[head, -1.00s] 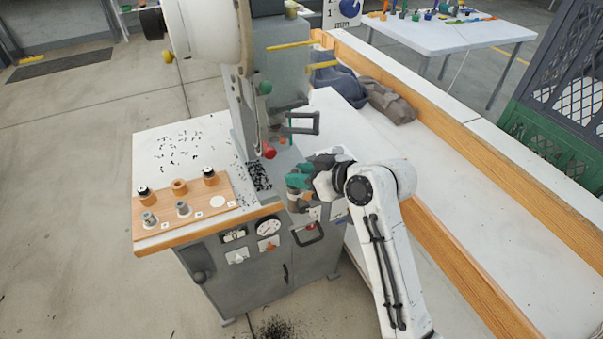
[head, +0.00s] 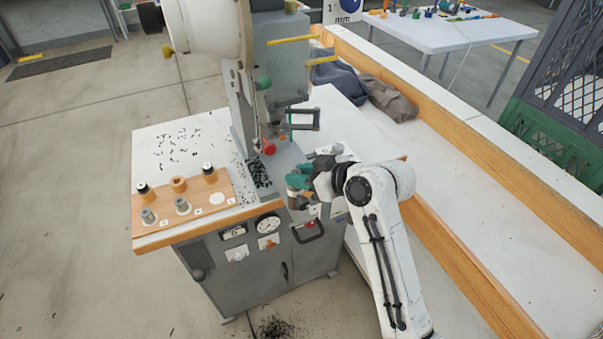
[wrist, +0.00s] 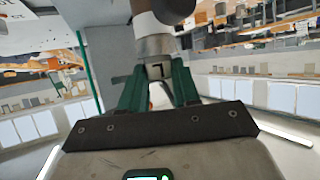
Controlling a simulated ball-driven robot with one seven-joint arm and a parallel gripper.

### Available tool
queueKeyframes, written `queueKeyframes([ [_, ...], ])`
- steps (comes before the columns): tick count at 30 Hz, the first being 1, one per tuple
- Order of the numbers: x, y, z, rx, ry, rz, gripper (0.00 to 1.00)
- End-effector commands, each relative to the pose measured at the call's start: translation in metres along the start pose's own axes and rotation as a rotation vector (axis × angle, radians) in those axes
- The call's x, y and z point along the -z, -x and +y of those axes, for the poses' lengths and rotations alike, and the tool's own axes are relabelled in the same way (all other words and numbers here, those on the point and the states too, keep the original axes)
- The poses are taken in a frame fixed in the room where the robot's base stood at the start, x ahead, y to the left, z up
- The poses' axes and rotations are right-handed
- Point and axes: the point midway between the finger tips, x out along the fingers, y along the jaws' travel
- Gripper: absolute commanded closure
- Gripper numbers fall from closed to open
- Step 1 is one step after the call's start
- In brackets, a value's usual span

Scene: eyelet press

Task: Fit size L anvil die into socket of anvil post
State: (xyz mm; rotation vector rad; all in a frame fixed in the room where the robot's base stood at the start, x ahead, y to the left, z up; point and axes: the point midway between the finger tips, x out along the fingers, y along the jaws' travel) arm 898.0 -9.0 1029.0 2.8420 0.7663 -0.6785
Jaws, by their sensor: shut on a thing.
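My gripper (head: 298,184) is in front of the press, over the right front of its table in the head view. In the wrist view its green fingers (wrist: 158,84) are shut on the size L anvil die (wrist: 158,70), a grey piece with a dark mark that reads as an upside-down L. Beyond the die in that view, a grey cylinder (wrist: 156,46) lines up closely with it. I cannot tell whether they touch or are joined. The anvil post's socket cannot be made out in the head view.
A wooden rack (head: 226,186) with several dark, brown and grey dies and an empty white spot stands at the table's left front. Black bits litter the white tabletop.

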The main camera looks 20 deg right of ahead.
Motion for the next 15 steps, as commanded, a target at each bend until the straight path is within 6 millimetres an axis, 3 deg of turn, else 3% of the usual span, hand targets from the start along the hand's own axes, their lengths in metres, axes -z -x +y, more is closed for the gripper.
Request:
queueKeyframes([
  [9,-0.0032,-0.0015,-0.0001,0.000,0.000,-0.001,0.98],
  [10,-0.0034,-0.0015,-0.0001,0.000,0.000,-0.002,0.67],
  [15,-0.0043,-0.0019,-0.0006,0.002,-0.001,-0.004,0.51],
])
